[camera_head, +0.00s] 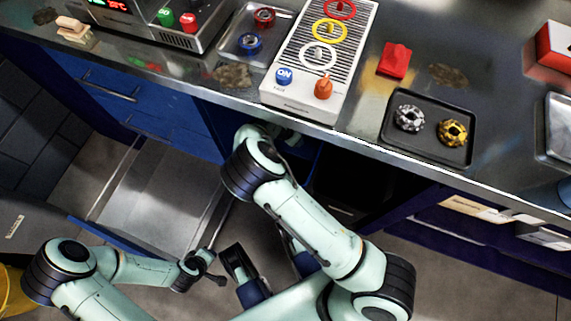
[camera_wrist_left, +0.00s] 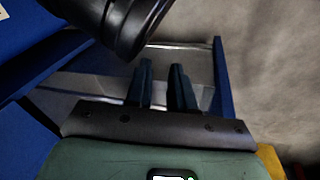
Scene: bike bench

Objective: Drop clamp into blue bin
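I cannot make out a clamp in either view. Below the bench edge, a dark blue edge that may be the blue bin (camera_head: 312,152) shows in the head view, mostly hidden by my right arm. My right arm reaches to the bench's front edge and its far end goes under it, so the fingers are hidden. My left gripper (camera_head: 212,275) is low beside the open drawer in the head view. In the left wrist view its two fingers (camera_wrist_left: 163,88) stand apart with nothing between them.
An open drawer (camera_head: 160,205) with an empty metal floor juts out at left. A black container (camera_head: 345,187) stands under the bench. The bench holds a white control box (camera_head: 300,92), a black tray (camera_head: 425,148) with two cogs, and a red object (camera_head: 396,60).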

